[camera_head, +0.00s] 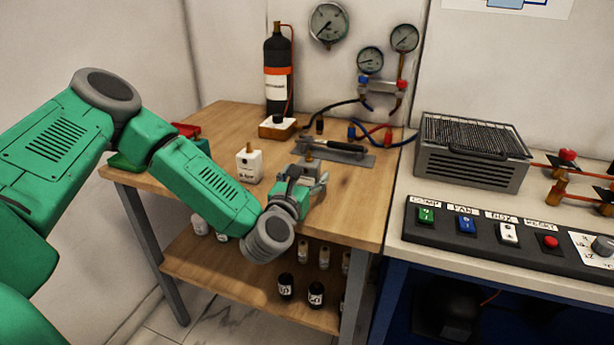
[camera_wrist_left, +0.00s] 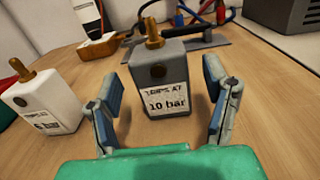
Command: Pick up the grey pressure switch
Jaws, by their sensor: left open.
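The grey pressure switch (camera_wrist_left: 160,82) stands upright on the wooden table, with a brass fitting on top and a label reading "TRIPS AT 10 bar". In the head view the grey pressure switch (camera_head: 311,169) is partly hidden by my left gripper. My left gripper (camera_wrist_left: 162,105) is open, its two fingers spread either side of the switch's near face, with gaps showing on both sides. In the head view my left gripper (camera_head: 302,188) is low over the table's front part. My right gripper is in neither view.
A white switch (camera_wrist_left: 43,103) with a brass fitting stands close left of my left gripper; it also shows in the head view (camera_head: 249,165). A grey plate with a tool (camera_head: 333,150) lies behind. A black bottle (camera_head: 278,75) stands at the back. The button panel (camera_head: 480,238) is right.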

